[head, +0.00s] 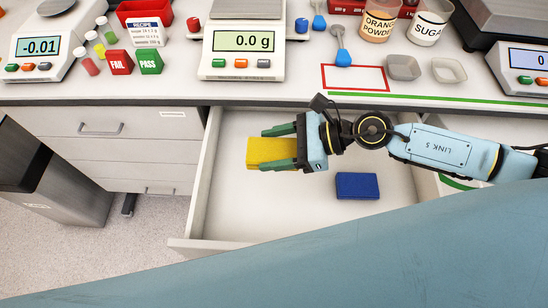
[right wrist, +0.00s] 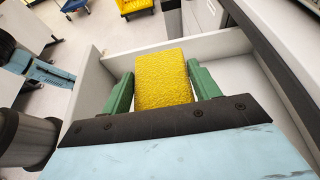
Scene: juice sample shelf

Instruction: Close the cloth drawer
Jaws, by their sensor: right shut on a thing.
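The cloth drawer (head: 230,216) is pulled out below the counter in the head view. Its wall also shows in the right wrist view (right wrist: 88,85). My right gripper (head: 279,147) is over the drawer, its green fingers shut on a yellow sponge-like block (head: 268,150). The block fills the space between the fingers in the right wrist view (right wrist: 163,80). A blue block (head: 357,186) lies on the drawer floor, right of the gripper. I cannot tell whether the yellow block touches the drawer floor. My left gripper is not in view.
The counter (head: 185,93) above holds scales, a PASS block (head: 150,62), a FAIL block (head: 119,62), cups and small trays. Closed drawers (head: 115,150) stand to the left. A large blue surface crosses the bottom of the head view and hides part of the drawer front.

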